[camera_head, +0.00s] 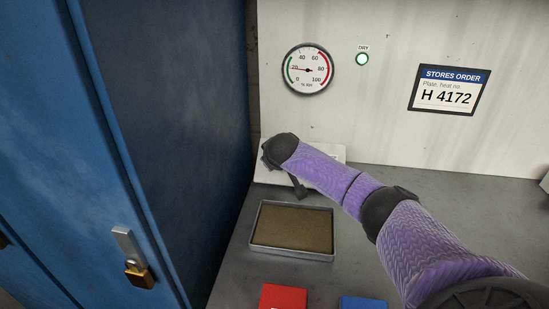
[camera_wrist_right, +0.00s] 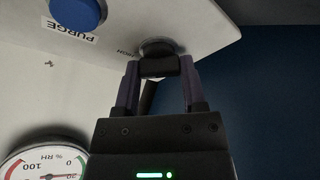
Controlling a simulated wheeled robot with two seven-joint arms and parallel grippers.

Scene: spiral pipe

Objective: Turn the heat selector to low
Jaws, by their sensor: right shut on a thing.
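In the right wrist view, a dark knob (camera_wrist_right: 158,67) with a round base sits on a pale panel. My right gripper (camera_wrist_right: 160,70) is shut on it, one purple-grey finger on each side. A dark bar runs down from the knob between the fingers. My left gripper is not in view.
A blue PURGE button (camera_wrist_right: 78,12) is near the knob. A humidity gauge (camera_head: 308,70), a lit DRY lamp (camera_head: 362,59) and a stores order plate (camera_head: 448,90) are on the back wall. A shallow tray (camera_head: 330,256) lies on the bench. A blue cabinet (camera_head: 185,110) stands close on the left.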

